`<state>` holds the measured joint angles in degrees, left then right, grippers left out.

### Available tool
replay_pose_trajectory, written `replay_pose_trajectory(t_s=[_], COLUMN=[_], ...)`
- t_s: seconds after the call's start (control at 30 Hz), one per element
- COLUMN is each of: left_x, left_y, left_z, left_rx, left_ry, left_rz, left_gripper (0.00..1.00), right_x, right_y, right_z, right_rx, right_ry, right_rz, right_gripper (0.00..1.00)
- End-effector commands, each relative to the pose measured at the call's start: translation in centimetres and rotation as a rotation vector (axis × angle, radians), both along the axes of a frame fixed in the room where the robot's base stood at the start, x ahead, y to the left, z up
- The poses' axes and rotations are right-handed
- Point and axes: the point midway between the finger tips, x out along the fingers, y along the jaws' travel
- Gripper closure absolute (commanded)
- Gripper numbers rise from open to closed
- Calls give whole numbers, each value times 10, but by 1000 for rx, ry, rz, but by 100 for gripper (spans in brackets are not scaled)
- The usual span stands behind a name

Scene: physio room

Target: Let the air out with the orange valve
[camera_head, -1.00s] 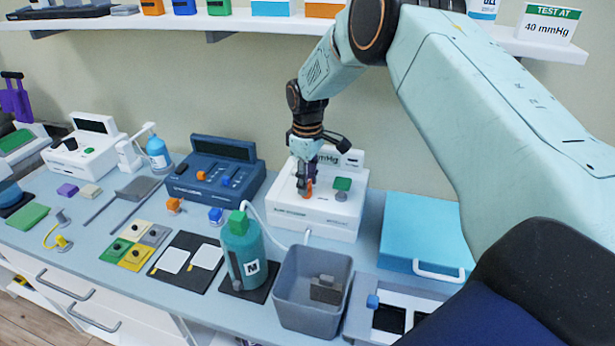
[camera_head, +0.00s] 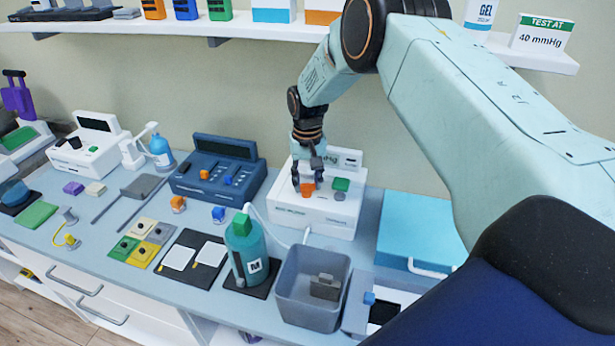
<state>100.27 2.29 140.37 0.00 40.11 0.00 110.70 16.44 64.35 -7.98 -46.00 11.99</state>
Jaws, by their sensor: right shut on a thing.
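The orange valve (camera_head: 307,189) is on top of the white machine (camera_head: 318,220), to the left of its green button (camera_head: 341,184). My right gripper (camera_head: 308,184) reaches down from above and is shut on the valve, with its fingers around it. The fingers and wrist hide part of the valve and of the machine's display, where only "Hg" can be read. A white tube (camera_head: 257,214) runs between the machine and the teal bottle marked M (camera_head: 246,255). My left gripper is out of view.
A grey bin (camera_head: 312,290) with a grey block inside stands in front of the white machine. A dark blue console (camera_head: 218,167) is to the left and a light blue case (camera_head: 420,230) to the right. Another orange knob (camera_head: 178,204) sits on the bench. A sign (camera_head: 541,35) reads "TEST AT 40 mmHg".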

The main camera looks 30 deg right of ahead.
Motion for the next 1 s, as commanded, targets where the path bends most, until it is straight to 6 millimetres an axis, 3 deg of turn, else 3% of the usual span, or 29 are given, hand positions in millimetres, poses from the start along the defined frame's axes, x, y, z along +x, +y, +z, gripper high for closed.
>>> replay_pose_trajectory(t_s=[0.4,1.0], left_x=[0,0], left_y=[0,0], left_z=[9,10], left_rx=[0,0], left_ry=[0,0], left_rz=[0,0], left_gripper=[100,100], right_x=[4,5], right_y=[-1,-2], right_z=[5,5], right_rx=[-3,-3], right_ry=[-13,-17], right_rz=[-246,-309], right_gripper=[94,94])
